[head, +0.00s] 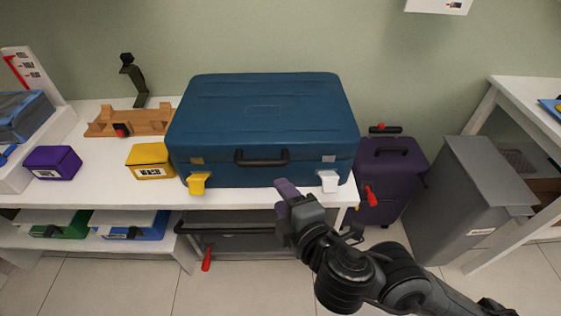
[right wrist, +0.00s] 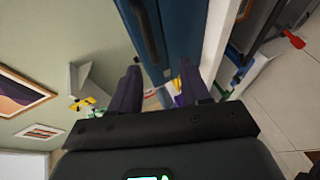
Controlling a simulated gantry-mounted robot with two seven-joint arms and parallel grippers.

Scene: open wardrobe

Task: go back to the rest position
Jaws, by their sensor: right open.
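My right gripper (head: 288,190) is in front of the white table's front edge, below the handle of a closed blue suitcase (head: 262,110). In the right wrist view its two fingers (right wrist: 160,92) are apart, with nothing seen between them but the background. The blue suitcase, also at the top of the right wrist view (right wrist: 188,38), lies on the table with a black handle (head: 262,157) at its front. A yellow latch piece (head: 199,183) and a white one (head: 328,181) sit at its front edge. My left gripper is not in either view.
The white table (head: 105,188) also holds a yellow box (head: 149,161), a purple box (head: 53,162) and a wooden stand (head: 135,121). A purple case (head: 388,180) and a grey bin (head: 465,200) stand at the right. Floor shows in front of the table.

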